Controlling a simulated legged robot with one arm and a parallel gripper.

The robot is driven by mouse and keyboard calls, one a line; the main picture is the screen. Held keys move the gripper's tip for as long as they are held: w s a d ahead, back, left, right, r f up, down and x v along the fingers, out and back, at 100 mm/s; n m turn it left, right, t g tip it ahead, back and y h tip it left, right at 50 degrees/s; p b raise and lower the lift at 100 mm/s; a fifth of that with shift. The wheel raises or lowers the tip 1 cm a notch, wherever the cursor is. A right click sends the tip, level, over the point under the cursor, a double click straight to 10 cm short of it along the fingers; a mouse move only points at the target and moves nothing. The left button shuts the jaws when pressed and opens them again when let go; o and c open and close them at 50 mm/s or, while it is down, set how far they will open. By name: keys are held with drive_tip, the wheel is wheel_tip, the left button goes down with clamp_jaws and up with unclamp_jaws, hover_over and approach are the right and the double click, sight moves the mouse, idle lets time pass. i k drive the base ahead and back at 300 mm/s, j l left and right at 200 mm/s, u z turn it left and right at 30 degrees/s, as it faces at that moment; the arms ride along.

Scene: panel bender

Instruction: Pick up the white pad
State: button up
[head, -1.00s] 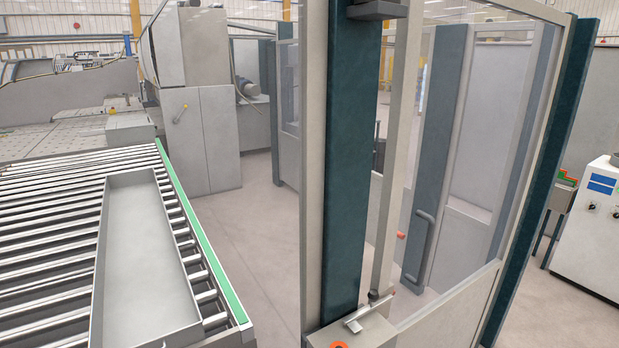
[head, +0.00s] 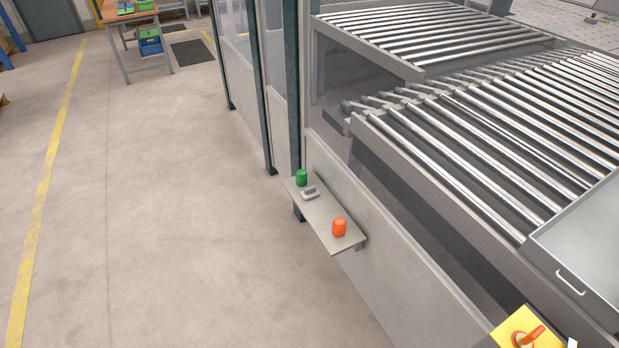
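A small pale grey-white object (head: 310,193), possibly the white pad, lies on a narrow grey shelf (head: 322,219) on the outside of the low panel wall, near the middle of the head view. It is too small for me to make out its details. My gripper is not in view.
Roller conveyors (head: 480,120) and a metal tray (head: 590,245) lie behind the panel wall (head: 350,215). A yellow box (head: 512,330) with a red rotary switch is at bottom right. Open floor (head: 180,220) fills the left. A workbench (head: 130,14) stands far back.

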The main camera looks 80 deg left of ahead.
sight(311, 192)
drive_tip(key=u, duration=2.8)
